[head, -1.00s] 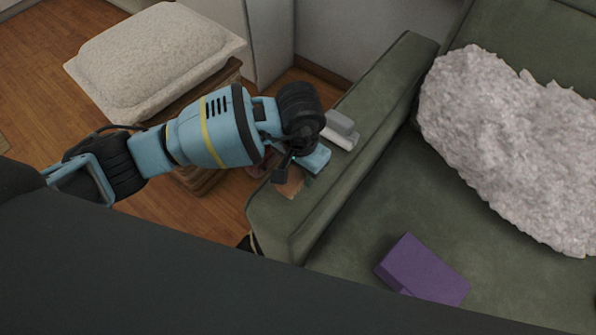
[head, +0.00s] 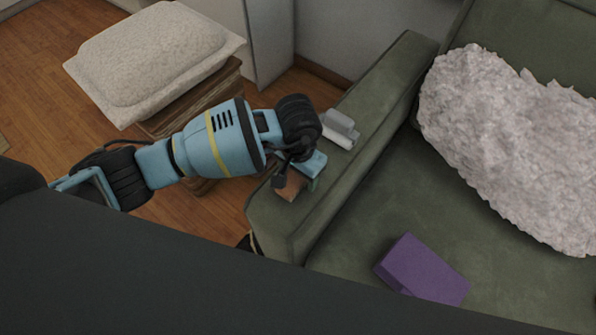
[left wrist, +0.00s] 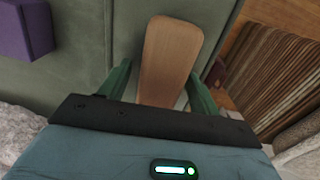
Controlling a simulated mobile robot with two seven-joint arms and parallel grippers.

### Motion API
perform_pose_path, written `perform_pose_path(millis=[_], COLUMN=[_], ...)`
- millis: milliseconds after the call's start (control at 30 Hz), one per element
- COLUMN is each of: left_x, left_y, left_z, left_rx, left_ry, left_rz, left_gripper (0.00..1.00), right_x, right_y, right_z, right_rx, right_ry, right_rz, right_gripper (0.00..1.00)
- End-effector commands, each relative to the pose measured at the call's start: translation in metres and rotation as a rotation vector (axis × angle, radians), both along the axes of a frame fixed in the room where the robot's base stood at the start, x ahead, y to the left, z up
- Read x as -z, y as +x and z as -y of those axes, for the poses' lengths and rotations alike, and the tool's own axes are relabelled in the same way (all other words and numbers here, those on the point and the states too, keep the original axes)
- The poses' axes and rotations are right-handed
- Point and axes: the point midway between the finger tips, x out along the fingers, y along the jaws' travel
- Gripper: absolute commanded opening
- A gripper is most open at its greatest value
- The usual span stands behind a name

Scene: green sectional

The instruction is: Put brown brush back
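The brown brush (head: 291,187) lies on the near end of the green sofa armrest, partly hidden by my left gripper (head: 306,171) in the head view. In the left wrist view, its flat wooden surface (left wrist: 168,55) shows between the two green fingers of my left gripper (left wrist: 160,75). The fingers are apart, one on each side of the brush, with narrow gaps visible, so the gripper looks open around it. The brush's underside is hidden. My right gripper is not in view.
A grey and white object (head: 340,130) lies on the armrest (head: 375,95) just beyond the gripper. A purple box (head: 422,270) and a fluffy white cushion (head: 510,140) are on the seat. A wooden stool with a white cushion (head: 155,60) stands left of the sofa.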

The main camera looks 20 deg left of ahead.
Motion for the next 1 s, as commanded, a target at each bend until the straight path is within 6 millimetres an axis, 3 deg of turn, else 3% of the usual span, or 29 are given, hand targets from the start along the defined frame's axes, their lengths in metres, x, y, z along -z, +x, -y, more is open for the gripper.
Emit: perform_pose_path(millis=[367, 800, 1000], left_x=[-0.008, -0.089, -0.114], left_y=[0.001, 0.001, 0.001], left_z=[0.0, 0.0, 0.0], left_rx=[0.0, 0.0, -0.001], left_ry=[-0.001, -0.001, 0.001], left_rz=[0.002, 0.004, 0.001], left_gripper=[0.62, 0.62, 0.62], right_x=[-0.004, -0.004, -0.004], right_y=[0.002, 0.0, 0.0], right_z=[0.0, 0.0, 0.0], right_rx=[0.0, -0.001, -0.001], right_ry=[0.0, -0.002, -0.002], right_rz=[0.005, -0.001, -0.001], right_gripper=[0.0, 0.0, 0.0])
